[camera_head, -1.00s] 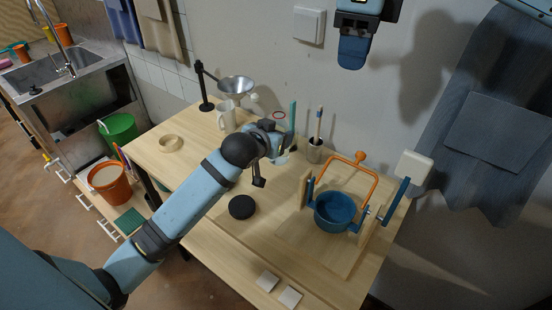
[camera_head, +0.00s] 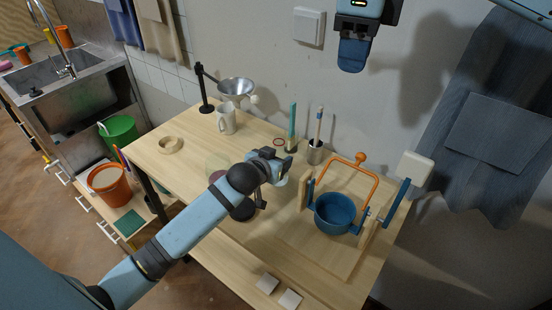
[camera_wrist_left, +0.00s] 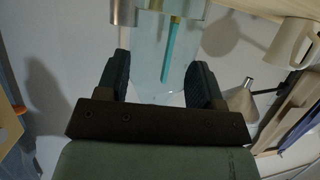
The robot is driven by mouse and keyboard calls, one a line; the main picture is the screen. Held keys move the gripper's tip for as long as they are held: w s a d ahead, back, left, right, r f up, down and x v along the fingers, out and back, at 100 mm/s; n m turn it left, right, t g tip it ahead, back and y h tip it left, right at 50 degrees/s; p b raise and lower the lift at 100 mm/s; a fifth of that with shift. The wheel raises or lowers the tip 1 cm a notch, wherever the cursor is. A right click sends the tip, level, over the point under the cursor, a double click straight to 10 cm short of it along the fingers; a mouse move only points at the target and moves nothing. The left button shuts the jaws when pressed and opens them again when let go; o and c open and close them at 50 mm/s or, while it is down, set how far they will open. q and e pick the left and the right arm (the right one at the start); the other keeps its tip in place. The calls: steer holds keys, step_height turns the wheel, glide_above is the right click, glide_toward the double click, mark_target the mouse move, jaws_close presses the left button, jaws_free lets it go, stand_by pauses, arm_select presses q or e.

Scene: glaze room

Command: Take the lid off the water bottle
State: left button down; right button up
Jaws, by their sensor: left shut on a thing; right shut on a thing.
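My left gripper (camera_head: 274,165) is shut around a clear, see-through bottle above the table. In the left wrist view the clear bottle (camera_wrist_left: 150,72) shows between the two dark fingers (camera_wrist_left: 162,85). In the head view my left wrist mostly hides it; a thin red ring (camera_head: 279,141) shows at its upper end, and I see no lid there. My right gripper (camera_head: 353,52) is high at the top of the head view, in front of the wall, fingers pointing down.
The front table is mostly clear.

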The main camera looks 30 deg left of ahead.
arm_select(q)
steer(key=shift+c, duration=1.2)
jaws_free()
steer(key=shift+f, duration=0.1)
steer(key=v, duration=1.2)
steer(key=shift+r, duration=0.2)
